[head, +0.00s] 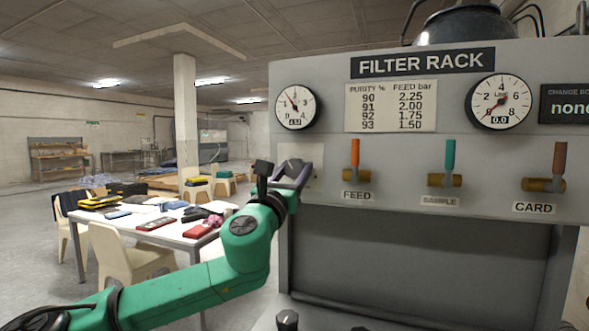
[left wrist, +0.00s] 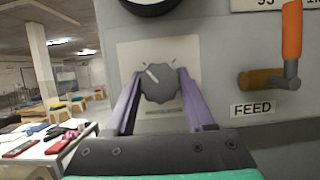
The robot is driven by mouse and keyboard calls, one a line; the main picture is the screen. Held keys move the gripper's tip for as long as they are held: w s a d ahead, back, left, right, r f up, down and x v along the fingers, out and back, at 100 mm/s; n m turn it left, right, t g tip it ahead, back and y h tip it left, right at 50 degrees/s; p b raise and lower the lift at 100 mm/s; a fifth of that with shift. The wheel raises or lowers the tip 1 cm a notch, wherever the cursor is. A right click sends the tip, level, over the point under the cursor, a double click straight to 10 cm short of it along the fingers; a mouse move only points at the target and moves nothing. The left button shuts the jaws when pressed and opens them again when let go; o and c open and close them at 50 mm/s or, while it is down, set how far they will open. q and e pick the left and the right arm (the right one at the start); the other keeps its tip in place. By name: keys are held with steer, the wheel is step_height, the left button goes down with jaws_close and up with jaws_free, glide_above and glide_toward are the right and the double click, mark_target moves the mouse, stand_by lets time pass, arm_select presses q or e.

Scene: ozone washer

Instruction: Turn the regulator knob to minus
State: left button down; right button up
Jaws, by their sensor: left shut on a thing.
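The regulator knob (left wrist: 160,85) is a dark grey, ridged dial on a pale square plate (left wrist: 128,56) on the grey panel. Its white pointer line leans to the upper left. Small marks show on the plate above it, but I cannot read a minus sign. My left gripper (left wrist: 158,88) has one purple finger on each side of the knob and is shut on it. In the head view my left gripper (head: 298,174) is at the panel's left edge and hides the knob. My right gripper is in neither view.
The FILTER RACK panel carries a left gauge (head: 296,107), a right gauge (head: 500,102), and the FEED (head: 355,160), SAMPLE (head: 449,163) and CARD (head: 558,172) valve levers, all upright. A cluttered table (head: 180,233) and chairs stand to the left.

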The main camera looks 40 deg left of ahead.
arm_select(q)
steer(key=n+y+p, duration=0.1)
steer(key=n+p, duration=0.1)
steer(key=n, duration=0.1)
steer(key=n+g+y+p, duration=0.1)
steer(key=n, duration=0.1)
steer(key=shift+d+r+y, duration=0.1)
steer(key=shift+r+y, duration=0.2)
steer(key=n+g+y+p, duration=0.1)
steer(key=n, duration=0.2)
steer(key=n+g+y+p, duration=0.1)
steer(key=n+p, duration=0.1)
steer(key=n, duration=0.1)
steer(key=shift+n, duration=0.4)
steer(key=n+g+p, duration=0.1)
steer(key=n, duration=0.2)
steer(key=n+g+y+p, duration=0.1)
steer(key=n+g, duration=0.1)
steer(key=n, duration=0.2)
steer(key=shift+g+p, duration=0.3)
steer(key=shift+p, duration=0.1)
steer(key=n+g+p, duration=0.1)
steer(key=n, duration=0.2)
steer(key=shift+f+n+h, duration=0.1)
steer(key=shift+n+h, duration=0.2)
steer(key=shift+f+n+g+p, duration=0.1)
steer(key=shift+n+g+p, duration=0.2)
steer(key=shift+n+p, duration=0.3)
steer(key=shift+n+h, duration=0.3)
steer(key=shift+f, duration=0.1)
